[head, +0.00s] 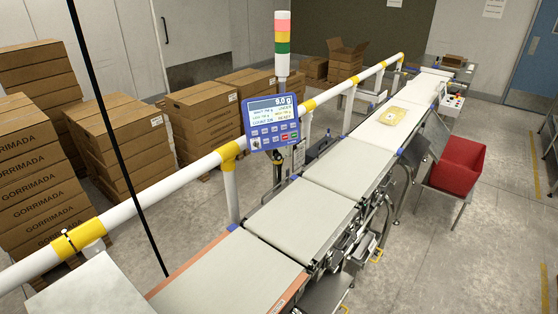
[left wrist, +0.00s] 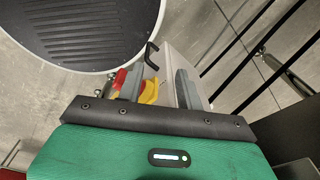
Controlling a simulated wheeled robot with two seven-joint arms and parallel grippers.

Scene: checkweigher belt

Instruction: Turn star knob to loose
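No star knob can be clearly made out in either view. Under the near side of the belt line in the head view, small dark and metal fittings (head: 362,232) are too small to identify, with a yellow handle-like part (head: 377,257) beside them. My left gripper (left wrist: 158,88) shows only in the left wrist view, its two grey fingers apart. A yellow part (left wrist: 149,91) and a red part (left wrist: 118,78) show around the left finger; I cannot tell whether they touch it. My right gripper is in neither view.
A white-and-yellow rail (head: 190,172) carries a blue display (head: 272,122). Cartons (head: 205,115) stand behind it. A red bin (head: 458,167) stands right, near open floor.

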